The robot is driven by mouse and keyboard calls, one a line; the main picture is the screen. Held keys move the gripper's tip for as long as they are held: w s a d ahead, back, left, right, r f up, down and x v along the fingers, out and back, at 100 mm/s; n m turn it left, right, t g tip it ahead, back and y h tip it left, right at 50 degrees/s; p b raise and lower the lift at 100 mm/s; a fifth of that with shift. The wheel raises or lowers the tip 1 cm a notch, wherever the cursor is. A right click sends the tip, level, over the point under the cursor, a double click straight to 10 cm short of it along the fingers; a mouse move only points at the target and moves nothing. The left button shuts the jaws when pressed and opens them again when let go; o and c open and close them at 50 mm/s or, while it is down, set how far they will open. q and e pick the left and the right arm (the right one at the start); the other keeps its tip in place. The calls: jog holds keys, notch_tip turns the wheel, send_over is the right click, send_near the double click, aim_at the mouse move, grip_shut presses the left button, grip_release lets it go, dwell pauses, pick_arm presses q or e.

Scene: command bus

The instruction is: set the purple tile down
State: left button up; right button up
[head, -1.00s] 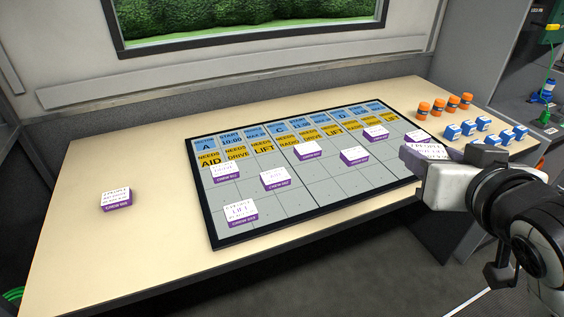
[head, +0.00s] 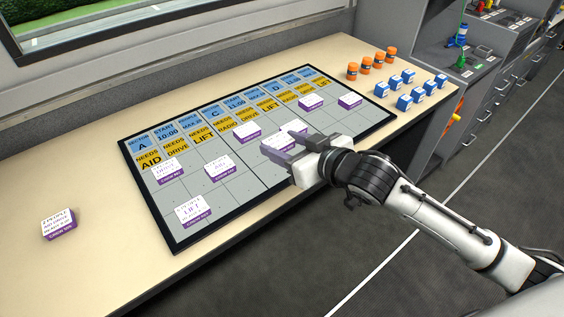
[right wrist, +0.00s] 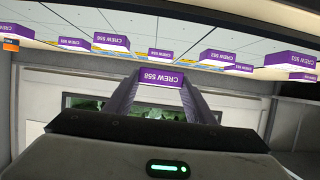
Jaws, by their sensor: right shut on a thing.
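My right gripper (head: 291,146) is shut on a purple tile with a white printed top (head: 287,137). In the right wrist view the held tile (right wrist: 161,80) reads CREW 558 and sits between the two fingers. In the head view it overlaps the lower middle of the grey board (head: 240,187), right of and nearer than another crew tile (head: 247,131). I cannot tell whether it touches the board. My left gripper is out of view.
Several other purple crew tiles (head: 193,211) lie on the board, below blue and yellow header cards. One tile (head: 60,226) lies on the bare table at left. Orange cylinders (head: 365,66) and blue blocks (head: 405,102) stand beyond the board's right end.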

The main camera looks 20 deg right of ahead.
aim_at(283, 171)
jog(key=shift+f+b, duration=0.3)
jog(key=shift+f, duration=2.6)
jog(key=shift+f, duration=0.15)
jog(key=o, duration=1)
jog(key=shift+o, duration=0.2)
